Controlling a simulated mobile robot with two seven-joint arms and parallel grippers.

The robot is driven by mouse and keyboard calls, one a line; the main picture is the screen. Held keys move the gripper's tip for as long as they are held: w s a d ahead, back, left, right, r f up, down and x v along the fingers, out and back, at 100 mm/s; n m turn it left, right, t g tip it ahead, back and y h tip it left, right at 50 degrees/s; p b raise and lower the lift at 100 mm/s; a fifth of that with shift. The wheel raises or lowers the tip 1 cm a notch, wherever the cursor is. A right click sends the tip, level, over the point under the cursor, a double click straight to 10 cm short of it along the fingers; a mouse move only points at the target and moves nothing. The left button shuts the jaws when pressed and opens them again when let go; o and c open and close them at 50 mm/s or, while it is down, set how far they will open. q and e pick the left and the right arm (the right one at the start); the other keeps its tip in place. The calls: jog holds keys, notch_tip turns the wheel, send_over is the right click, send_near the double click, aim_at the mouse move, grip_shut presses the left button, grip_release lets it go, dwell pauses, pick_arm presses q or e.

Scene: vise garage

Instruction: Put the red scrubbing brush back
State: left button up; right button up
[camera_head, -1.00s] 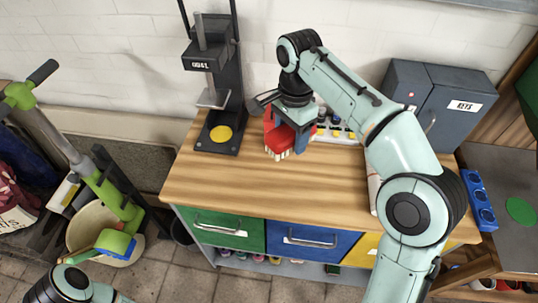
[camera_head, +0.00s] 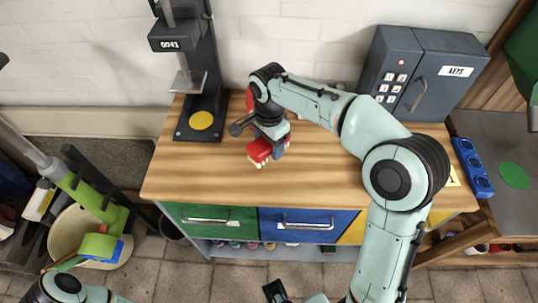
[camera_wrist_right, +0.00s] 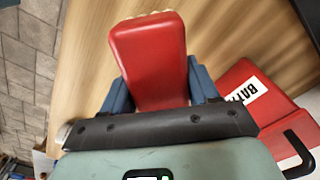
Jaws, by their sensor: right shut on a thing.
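The red scrubbing brush (camera_head: 260,151) is in my right gripper (camera_head: 275,146), over the left-middle part of the wooden workbench (camera_head: 330,185). Its pale bristles show along its lower edge in the head view. In the right wrist view the smooth red back of the brush (camera_wrist_right: 150,60) sits between the two blue fingers (camera_wrist_right: 158,90), which are shut on it. A thin strip of bristles shows at its far end. I cannot tell whether the brush touches the bench top.
A dark press (camera_head: 200,119) with a yellow disc stands left of the brush. A red box with a white label (camera_wrist_right: 250,98) lies close beside the gripper. A grey key cabinet (camera_head: 420,75) stands at the back right.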

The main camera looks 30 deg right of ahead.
aim_at(269, 154)
jog(key=shift+f+b, duration=0.3)
jog(key=shift+f, duration=2.05)
jog(key=shift+f, duration=0.1)
jog(key=o, duration=1.1)
notch_tip(269, 154, up, 12)
jog(key=shift+r+p, duration=0.15)
jog(key=shift+p, duration=0.9)
